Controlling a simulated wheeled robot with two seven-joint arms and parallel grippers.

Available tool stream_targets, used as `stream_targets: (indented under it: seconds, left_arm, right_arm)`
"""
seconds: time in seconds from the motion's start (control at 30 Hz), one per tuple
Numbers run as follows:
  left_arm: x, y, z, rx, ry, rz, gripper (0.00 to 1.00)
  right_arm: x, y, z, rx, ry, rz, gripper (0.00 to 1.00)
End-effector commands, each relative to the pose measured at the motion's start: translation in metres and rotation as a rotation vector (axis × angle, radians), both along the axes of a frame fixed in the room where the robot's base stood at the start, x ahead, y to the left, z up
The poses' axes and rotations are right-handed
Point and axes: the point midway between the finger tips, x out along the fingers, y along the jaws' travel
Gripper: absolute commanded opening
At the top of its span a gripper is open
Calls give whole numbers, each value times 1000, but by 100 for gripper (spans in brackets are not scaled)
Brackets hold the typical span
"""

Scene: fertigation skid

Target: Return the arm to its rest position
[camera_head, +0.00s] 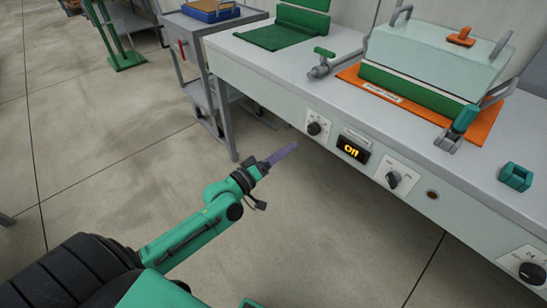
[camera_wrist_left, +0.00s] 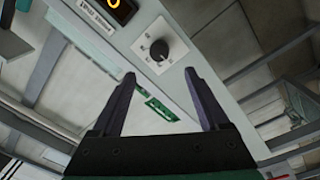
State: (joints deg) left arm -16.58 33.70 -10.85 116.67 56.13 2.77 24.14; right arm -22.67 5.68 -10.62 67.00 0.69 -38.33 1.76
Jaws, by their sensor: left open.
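My left arm (camera_head: 190,232) is green with dark joints and reaches in from the lower left of the head view. Its left gripper (camera_head: 284,154) is in front of the bench's front panel, over the floor, and touches nothing that I can see. In the left wrist view the two dark fingers of the left gripper (camera_wrist_left: 158,74) stand apart with nothing between them. A dark knob on a white plate (camera_wrist_left: 158,49) shows beyond the fingertips. My right gripper is not in view.
The grey bench (camera_head: 447,176) has a front panel with knobs (camera_head: 393,180) and a lit amber display (camera_head: 353,149). A lidded green-and-pale box (camera_head: 432,60) sits on an orange mat on top. A grey cart (camera_head: 203,65) stands at the back. The floor (camera_head: 100,165) left of the gripper is clear.

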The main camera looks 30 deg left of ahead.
Motion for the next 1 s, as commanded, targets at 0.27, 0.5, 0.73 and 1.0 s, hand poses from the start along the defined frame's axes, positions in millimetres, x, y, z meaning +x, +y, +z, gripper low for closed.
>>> stream_targets:
  seconds: [0.27, 0.5, 0.73, 1.0]
  left_arm:
    - [-37, 14, -2, -1, 1, -2, 78]
    - [-38, 14, -2, -1, -1, -1, 78]
    - [-37, 15, -2, 1, 1, 1, 78]
    - [-64, 91, -108, 407, 299, 140, 78]
  right_arm:
    - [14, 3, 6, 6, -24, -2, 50]
    - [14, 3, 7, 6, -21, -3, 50]
    - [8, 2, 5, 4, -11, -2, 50]
    - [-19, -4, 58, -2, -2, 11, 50]
